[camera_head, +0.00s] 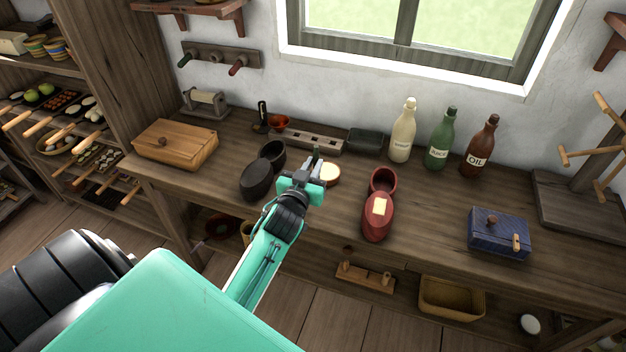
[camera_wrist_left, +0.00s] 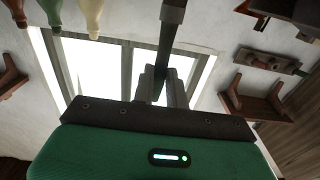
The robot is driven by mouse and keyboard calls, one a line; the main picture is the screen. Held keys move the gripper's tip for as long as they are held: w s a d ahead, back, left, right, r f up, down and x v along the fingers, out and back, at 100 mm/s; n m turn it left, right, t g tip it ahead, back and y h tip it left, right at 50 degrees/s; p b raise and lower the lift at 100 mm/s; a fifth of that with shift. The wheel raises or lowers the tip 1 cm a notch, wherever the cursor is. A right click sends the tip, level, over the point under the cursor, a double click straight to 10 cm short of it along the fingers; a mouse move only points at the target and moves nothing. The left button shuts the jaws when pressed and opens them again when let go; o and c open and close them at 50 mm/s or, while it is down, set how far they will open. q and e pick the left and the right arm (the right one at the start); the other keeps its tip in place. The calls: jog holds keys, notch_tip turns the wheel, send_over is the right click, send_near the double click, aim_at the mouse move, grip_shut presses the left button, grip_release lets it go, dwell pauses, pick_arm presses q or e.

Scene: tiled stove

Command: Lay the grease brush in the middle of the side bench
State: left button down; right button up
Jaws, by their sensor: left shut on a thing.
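My left gripper (camera_head: 314,166) is shut on a slim dark green thing, which I take to be the grease brush (camera_head: 317,153). In the left wrist view the brush (camera_wrist_left: 167,45) runs up from between the fingers (camera_wrist_left: 163,88) to a brownish-grey block at its end. In the head view only a small part of it shows and the gripper hides the rest. Whether the brush touches the bench I cannot tell. My right gripper is not in view.
Black oval vessels (camera_head: 256,180) are left of the gripper, red ones (camera_head: 377,218) right. Behind stand a holed wooden block (camera_head: 316,141) and bottles (camera_head: 402,135). A wooden box (camera_head: 175,146) is at left, a blue box (camera_head: 498,234) at right. Bare bench lies between red vessels and blue box.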

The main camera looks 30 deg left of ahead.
pick_arm(q)
notch_tip(320, 180, down, 5)
jog(key=shift+r, duration=0.1)
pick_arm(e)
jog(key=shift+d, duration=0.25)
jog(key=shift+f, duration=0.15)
pick_arm(q)
jog(key=c, duration=1.4)
grip_release()
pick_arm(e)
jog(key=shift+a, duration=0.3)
pick_arm(q)
jog(key=b+v, duration=0.2)
jog(key=v, duration=1)
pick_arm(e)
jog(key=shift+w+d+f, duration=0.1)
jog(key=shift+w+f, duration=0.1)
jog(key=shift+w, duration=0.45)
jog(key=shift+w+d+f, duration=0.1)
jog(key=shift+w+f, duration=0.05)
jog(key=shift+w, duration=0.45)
